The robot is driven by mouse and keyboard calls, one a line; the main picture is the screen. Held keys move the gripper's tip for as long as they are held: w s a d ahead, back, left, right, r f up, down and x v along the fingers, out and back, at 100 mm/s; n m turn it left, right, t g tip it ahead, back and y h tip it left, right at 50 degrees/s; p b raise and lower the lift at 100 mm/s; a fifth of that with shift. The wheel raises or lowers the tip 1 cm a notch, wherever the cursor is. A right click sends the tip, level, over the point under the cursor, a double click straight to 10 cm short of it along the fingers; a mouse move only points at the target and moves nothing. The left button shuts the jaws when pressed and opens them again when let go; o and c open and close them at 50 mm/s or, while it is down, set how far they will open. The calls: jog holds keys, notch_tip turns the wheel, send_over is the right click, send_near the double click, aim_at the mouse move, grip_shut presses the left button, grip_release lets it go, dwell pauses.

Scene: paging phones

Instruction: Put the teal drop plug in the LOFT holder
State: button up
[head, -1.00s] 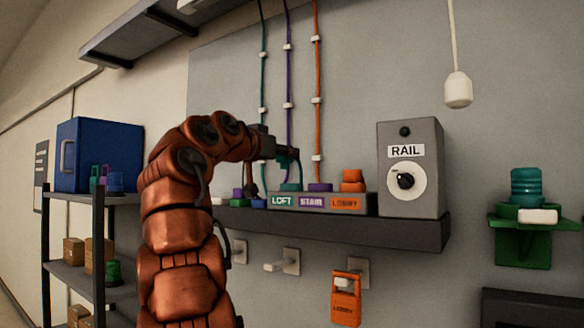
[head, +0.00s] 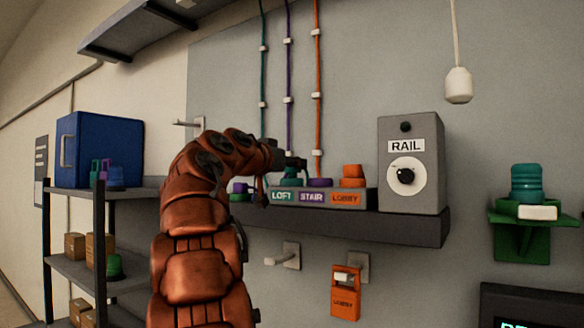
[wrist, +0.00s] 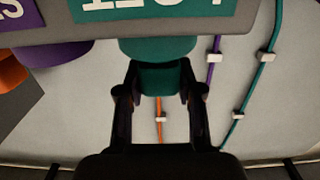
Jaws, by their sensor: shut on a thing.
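The teal drop plug (wrist: 160,78) is between my fingers in the wrist view, right against the wide teal collar (wrist: 158,48) of the LOFT holder. I cannot tell how deep it sits in the collar. In the head view my gripper (head: 294,163) is at the LOFT holder (head: 282,196), the left one in a labelled row on the grey ledge. My gripper is shut on the plug, with a finger on each side. In the head view the plug is mostly hidden by my gripper.
The STAIR holder (head: 311,197) is just right of LOFT, and the LOBBY holder (head: 345,199) beyond it has an orange plug (head: 353,171). The RAIL box (head: 410,180) stands further right. Coloured cords run up the wall behind. A purple piece (head: 239,187) is on the ledge to the left.

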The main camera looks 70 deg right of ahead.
jog(key=shift+f, duration=0.25)
jog(key=o, duration=1.2)
jog(key=shift+c, duration=0.2)
jog(key=b+v, duration=0.4)
jog(key=v, duration=0.8)
jog(key=shift+f, duration=0.1)
